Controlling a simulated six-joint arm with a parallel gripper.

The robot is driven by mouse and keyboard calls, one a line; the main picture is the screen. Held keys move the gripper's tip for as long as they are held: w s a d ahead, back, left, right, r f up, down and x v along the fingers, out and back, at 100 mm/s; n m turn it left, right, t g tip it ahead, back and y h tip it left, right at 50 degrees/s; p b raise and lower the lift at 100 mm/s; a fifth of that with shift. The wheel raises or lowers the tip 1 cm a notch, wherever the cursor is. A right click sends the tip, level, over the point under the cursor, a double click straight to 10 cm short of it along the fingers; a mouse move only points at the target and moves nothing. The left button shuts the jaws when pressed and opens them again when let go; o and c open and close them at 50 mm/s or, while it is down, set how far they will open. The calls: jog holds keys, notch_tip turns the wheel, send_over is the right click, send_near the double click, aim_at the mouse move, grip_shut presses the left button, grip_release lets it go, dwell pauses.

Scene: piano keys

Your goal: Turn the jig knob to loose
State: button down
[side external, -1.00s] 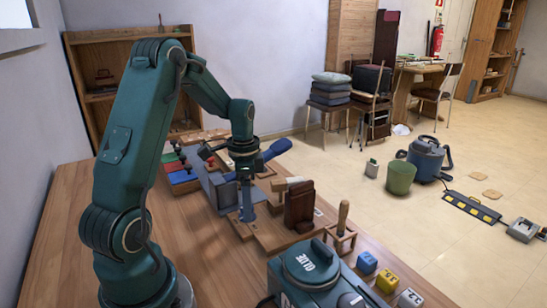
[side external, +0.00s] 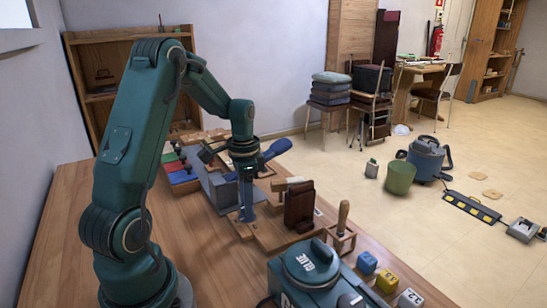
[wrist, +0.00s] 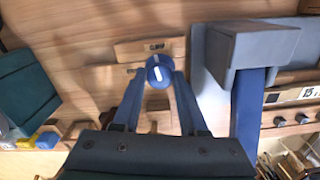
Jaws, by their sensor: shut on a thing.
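The jig knob (wrist: 159,72) is a round blue knob with a white pointer line, seen from above in the wrist view. The line runs nearly up and down in that picture. My gripper (wrist: 157,80) is shut on the knob, with one blue finger on each side of it.
A grey-blue block (wrist: 250,45) stands close to the right of my fingers in the wrist view. In the side view, a dark brown block (side external: 299,206) and a teal glue machine (side external: 310,265) stand nearby. Bare bench (side external: 215,260) lies in front.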

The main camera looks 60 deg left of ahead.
jog(key=n, duration=0.4)
jog(key=shift+n, duration=0.3)
jog(key=n, duration=0.3)
jog(key=shift+n, duration=0.3)
jog(key=n, duration=0.3)
jog(key=shift+n, duration=0.3)
jog(key=shift+r+n, duration=0.1)
jog(key=shift+n, duration=1.9)
jog(key=shift+c, duration=2.2)
grip_release()
